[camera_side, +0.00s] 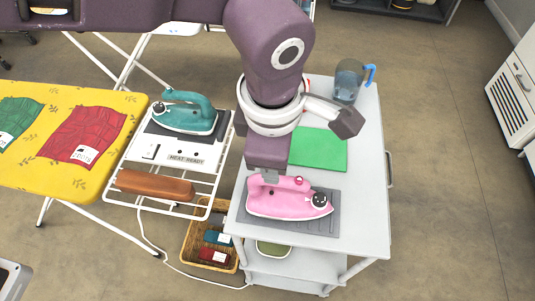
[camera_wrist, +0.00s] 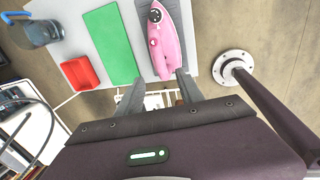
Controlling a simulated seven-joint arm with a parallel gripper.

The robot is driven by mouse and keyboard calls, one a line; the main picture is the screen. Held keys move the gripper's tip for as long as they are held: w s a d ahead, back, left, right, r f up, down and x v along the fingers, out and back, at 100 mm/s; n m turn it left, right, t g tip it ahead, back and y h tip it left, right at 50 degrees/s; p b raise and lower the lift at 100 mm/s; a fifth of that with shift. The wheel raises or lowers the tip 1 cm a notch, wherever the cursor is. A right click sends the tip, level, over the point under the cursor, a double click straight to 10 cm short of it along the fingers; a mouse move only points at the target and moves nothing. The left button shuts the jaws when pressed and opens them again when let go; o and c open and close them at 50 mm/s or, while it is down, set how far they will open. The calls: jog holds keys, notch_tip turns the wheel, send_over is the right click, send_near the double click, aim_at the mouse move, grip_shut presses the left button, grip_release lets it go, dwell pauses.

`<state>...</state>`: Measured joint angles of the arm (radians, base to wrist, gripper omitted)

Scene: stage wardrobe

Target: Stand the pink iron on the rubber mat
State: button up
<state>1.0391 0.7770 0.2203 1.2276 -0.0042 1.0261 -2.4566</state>
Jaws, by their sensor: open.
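The pink iron (camera_side: 290,202) lies with its soleplate down on the grey ribbed rubber mat (camera_side: 328,222), on the white trolley top. Its dark dial end points right in the side view. The wrist view shows the iron (camera_wrist: 172,42) from above, with part of the mat (camera_wrist: 183,7) beside it. My gripper (camera_side: 269,179) is open, low at the iron's left end. In the wrist view my gripper's fingers (camera_wrist: 160,88) are spread apart, one to each side of the iron's near end. I cannot tell whether they touch it.
A green mat (camera_side: 319,149) and a jug with a blue handle (camera_side: 349,80) are on the trolley. A red tray (camera_wrist: 80,73) shows in the wrist view. A teal iron (camera_side: 187,113) stands on a rack beside the yellow ironing board (camera_side: 55,178). A basket (camera_side: 208,240) is below.

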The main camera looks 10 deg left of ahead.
jog(key=shift+r, duration=0.1)
jog(key=a+r+m, duration=0.3)
jog(key=a+r, duration=0.2)
jog(key=a, duration=0.3)
jog(key=s+a+r+m+t+h, duration=0.1)
jog(key=a+r+m, duration=0.2)
jog(key=a+r, duration=0.45)
jog(key=a+r+m, duration=0.3)
jog(key=a, duration=0.7)
jog(key=s+a+f+m+t+y, duration=0.1)
jog(key=s+a+f+m+t, duration=0.1)
jog(key=s+a+m, duration=0.7)
jog(key=s+a, duration=0.2)
jog(key=s, duration=0.3)
jog(key=shift+s+a+f, duration=0.3)
jog(key=shift+a+f, duration=0.05)
